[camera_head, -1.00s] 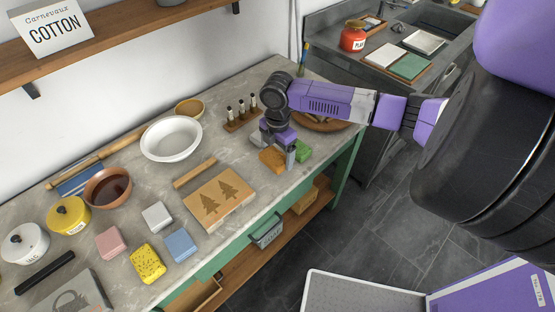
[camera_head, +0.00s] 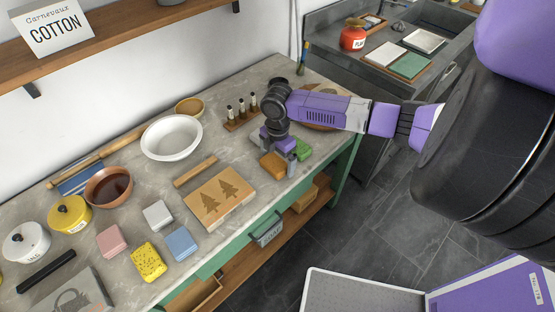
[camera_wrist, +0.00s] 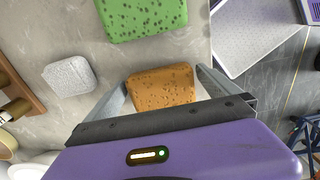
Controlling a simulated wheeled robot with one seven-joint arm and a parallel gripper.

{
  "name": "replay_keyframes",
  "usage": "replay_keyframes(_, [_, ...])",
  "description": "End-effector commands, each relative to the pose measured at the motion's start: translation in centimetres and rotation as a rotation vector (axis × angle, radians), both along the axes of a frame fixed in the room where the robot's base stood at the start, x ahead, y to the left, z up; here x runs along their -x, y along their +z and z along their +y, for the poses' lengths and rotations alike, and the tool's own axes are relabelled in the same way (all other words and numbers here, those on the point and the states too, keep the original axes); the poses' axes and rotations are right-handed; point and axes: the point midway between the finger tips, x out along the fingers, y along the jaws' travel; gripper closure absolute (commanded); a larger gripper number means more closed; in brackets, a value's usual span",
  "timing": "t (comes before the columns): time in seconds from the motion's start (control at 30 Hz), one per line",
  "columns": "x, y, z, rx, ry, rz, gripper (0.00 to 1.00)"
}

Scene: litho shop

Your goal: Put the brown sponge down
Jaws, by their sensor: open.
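The brown sponge (camera_head: 273,165) lies on the grey stone worktop (camera_head: 240,125), near its front edge. In the wrist view the brown sponge (camera_wrist: 161,88) sits between the two spread fingers of my gripper (camera_wrist: 160,85), with gaps visible at its sides. My gripper (camera_head: 279,160) is low over the worktop and open around the sponge. The sponge's near side is hidden behind the gripper body in the wrist view. A green sponge (camera_head: 303,149) lies just right of it; it fills the top of the wrist view (camera_wrist: 142,14).
A light grey block (camera_wrist: 70,76) lies beside the gripper in the wrist view. A stone with tree shapes (camera_head: 220,200), a wooden bar (camera_head: 195,172) and a rack of small bottles (camera_head: 242,115) stand to the left. The worktop's front edge is close.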

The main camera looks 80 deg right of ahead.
Motion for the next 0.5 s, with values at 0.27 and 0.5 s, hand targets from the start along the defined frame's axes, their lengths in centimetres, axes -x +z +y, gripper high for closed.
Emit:
replay_keyframes(0.27, [0.0,3.2,-0.2,0.004,0.002,-0.003,0.0])
replay_keyframes(0.5, [0.0,8.2,-0.2,0.005,0.003,-0.002,0.0])
